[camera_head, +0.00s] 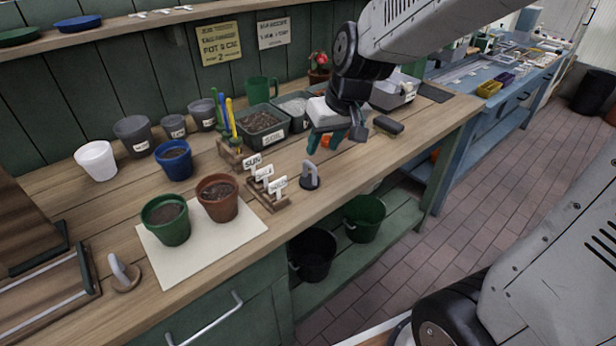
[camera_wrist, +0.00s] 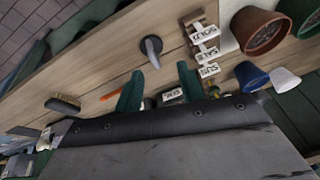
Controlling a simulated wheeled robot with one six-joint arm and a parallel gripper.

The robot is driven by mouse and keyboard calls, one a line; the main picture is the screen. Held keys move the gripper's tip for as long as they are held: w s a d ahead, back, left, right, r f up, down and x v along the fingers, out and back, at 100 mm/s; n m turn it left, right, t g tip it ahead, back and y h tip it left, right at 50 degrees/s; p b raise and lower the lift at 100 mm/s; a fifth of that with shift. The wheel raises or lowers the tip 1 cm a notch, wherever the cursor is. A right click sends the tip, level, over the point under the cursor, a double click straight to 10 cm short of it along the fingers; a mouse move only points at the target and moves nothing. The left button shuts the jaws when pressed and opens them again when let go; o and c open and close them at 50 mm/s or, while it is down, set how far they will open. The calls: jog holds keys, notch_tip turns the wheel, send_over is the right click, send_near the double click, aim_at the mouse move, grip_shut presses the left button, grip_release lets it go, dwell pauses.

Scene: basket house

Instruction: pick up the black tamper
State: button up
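The black tamper (camera_head: 310,178) stands upright on the wooden bench near its front edge, with a round black base and a grey loop-like handle. In the wrist view the tamper (camera_wrist: 152,46) shows beyond the fingertips, roughly centred between them. My gripper (camera_head: 326,143) is above the bench, behind and slightly right of the tamper, apart from it. Its two green fingers, also in the wrist view (camera_wrist: 160,82), are spread with nothing held between them. A second tamper (camera_head: 123,274) with a wooden-brown base stands at the front left of the bench.
A rack of labelled tags (camera_head: 268,187) stands close left of the tamper. Green (camera_head: 166,222) and terracotta (camera_head: 217,198) pots stand on a pale mat (camera_head: 189,262). Soil trays (camera_head: 262,124) are behind. A brush (camera_head: 388,127) lies to the right. Bare wood surrounds the tamper's front and right.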

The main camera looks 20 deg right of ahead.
send_over(306, 163)
jog(key=s+d, duration=0.1)
jog(key=s, duration=0.1)
jog(key=shift+t, duration=0.4)
jog(key=f, duration=0.4)
jog(key=shift+w+d+f, duration=0.15)
jog(key=shift+w+f, duration=0.05)
jog(key=shift+f, duration=0.2)
jog(key=x, duration=0.7)
jog(key=shift+d+f, duration=0.1)
jog(key=shift+f, duration=0.2)
grip_shut()
